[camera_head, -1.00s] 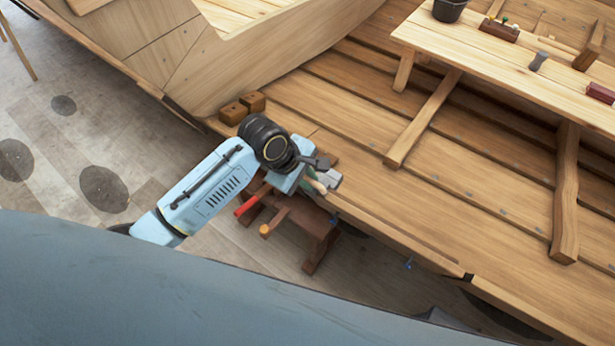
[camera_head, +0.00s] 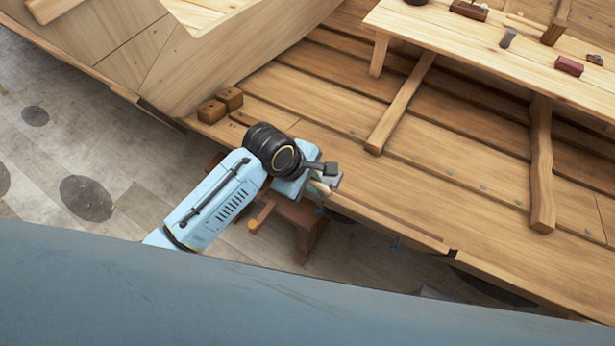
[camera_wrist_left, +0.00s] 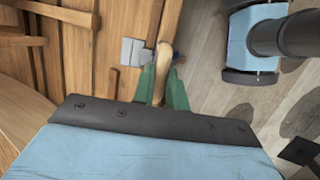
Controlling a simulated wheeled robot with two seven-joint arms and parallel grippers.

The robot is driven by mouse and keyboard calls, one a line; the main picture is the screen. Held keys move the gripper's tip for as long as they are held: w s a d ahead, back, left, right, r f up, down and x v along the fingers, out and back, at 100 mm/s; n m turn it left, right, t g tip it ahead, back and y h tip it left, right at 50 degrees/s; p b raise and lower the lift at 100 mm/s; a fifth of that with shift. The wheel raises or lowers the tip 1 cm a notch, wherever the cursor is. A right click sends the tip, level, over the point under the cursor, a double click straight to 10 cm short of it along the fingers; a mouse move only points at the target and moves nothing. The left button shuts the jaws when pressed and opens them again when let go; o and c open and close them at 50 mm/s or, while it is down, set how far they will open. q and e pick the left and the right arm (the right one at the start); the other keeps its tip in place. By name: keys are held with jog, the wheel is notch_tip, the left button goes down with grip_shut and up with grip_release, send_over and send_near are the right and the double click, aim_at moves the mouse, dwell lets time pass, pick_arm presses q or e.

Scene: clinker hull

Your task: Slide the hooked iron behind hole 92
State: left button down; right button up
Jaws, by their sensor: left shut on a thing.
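My left gripper (camera_head: 322,186) is shut on a tool with a pale wooden handle, at the near edge of the hull planking (camera_head: 390,215). In the left wrist view the handle (camera_wrist_left: 161,68) stands between the green fingers of the gripper (camera_wrist_left: 161,88). A grey metal block (camera_wrist_left: 132,52) shows beside the handle, over the plank edge; I take handle and block to be the hooked iron (camera_head: 333,181). Whether the block touches the plank, I cannot tell. Hole 92 cannot be picked out; small marks run along the planks. My right gripper is out of view.
A plank bench (camera_head: 450,48) carries small items. Wooden ribs (camera_head: 541,170) cross the planking.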

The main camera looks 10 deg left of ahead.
pick_arm(q)
jog(key=shift+s+d, duration=0.1)
jog(key=shift+s+d, duration=0.15)
jog(key=shift+d, duration=0.45)
jog(key=shift+r, duration=0.1)
dwell(0.5)
jog(key=c, duration=1.4)
grip_release()
jog(key=shift+a, duration=0.1)
jog(key=shift+o, duration=0.4)
jog(key=shift+r, duration=4)
